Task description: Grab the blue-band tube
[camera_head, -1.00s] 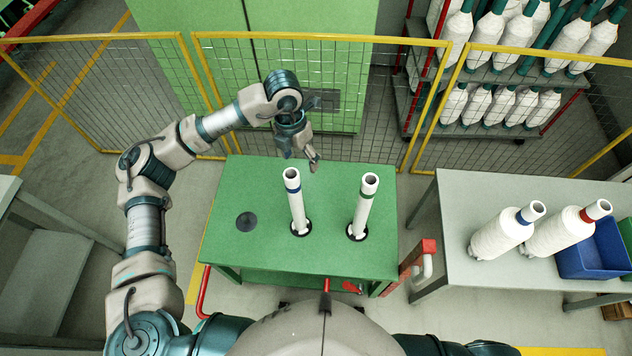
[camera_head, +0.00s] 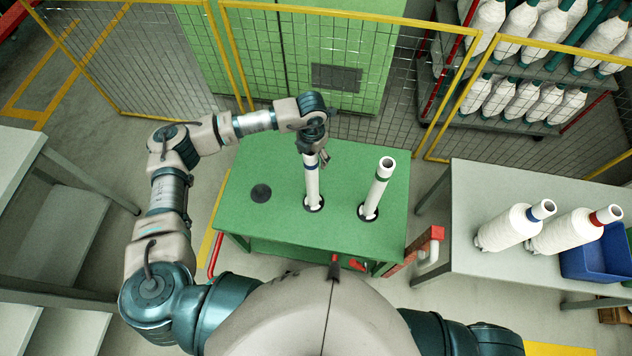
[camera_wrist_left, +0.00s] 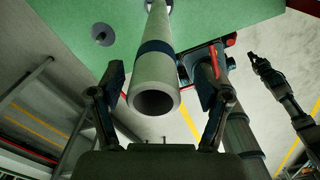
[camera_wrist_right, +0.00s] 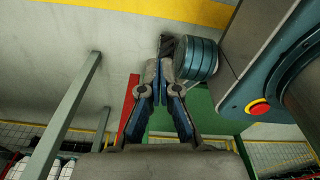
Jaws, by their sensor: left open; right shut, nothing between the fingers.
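The blue-band tube (camera_head: 312,188) stands upright in a black ring on the green table (camera_head: 270,230). My left gripper (camera_head: 318,154) is at the tube's top, hiding its upper end in the head view. In the left wrist view, the tube (camera_wrist_left: 157,72) lies between the two open fingers of my left gripper (camera_wrist_left: 160,80), its hollow end facing the camera. The dark blue band shows just beyond the end. I see no grip on the tube. My right gripper (camera_wrist_right: 163,82) is shut and empty in the right wrist view, and outside the head view.
An empty dark round spot (camera_head: 261,193) is at left. A grey table (camera_head: 470,260) holds two yarn bobbins and a blue bin (camera_head: 592,263). A yellow-framed mesh fence (camera_head: 345,15) runs behind.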

